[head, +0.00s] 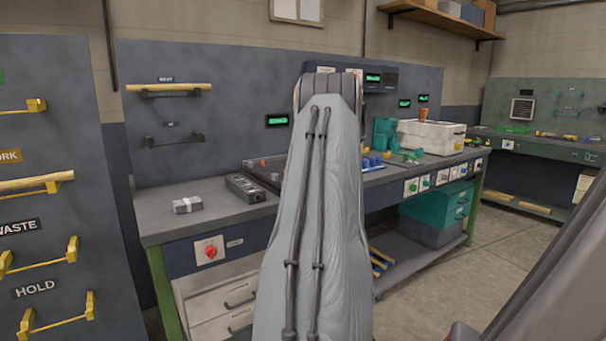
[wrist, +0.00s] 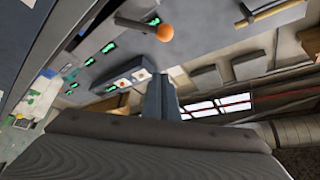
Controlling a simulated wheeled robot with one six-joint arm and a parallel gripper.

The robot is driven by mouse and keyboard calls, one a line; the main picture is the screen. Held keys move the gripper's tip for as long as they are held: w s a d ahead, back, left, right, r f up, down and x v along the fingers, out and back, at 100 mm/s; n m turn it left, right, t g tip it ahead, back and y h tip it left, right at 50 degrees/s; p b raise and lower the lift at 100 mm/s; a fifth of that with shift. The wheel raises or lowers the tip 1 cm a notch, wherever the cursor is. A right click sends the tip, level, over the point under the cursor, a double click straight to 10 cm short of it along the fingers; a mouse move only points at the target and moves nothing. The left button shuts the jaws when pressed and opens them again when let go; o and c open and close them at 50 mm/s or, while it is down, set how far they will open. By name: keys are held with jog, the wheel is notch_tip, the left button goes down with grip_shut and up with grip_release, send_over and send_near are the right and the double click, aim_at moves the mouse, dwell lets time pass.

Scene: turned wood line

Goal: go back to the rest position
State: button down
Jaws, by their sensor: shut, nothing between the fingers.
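My gripper (wrist: 161,80) shows in the wrist view as two blue-grey fingers close together above its broad dark body. It is shut, with nothing held. It points past the tilted wall panels and is clear of the bench. In the head view my grey arm link rises through the middle and hides the gripper and part of the bench. No task object is named.
A workbench (head: 205,222) spans the middle, with a grey block (head: 187,205), a switch box (head: 245,188) and a white crate (head: 430,136). A panel with yellow handles (head: 50,140) stands at left. Open floor (head: 455,290) lies at right. An orange ball (wrist: 165,33) shows in the wrist view.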

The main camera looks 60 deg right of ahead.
jog(key=shift+s+a+f, duration=0.3)
jog(key=shift+s+a, duration=0.15)
jog(key=shift+w, duration=0.1)
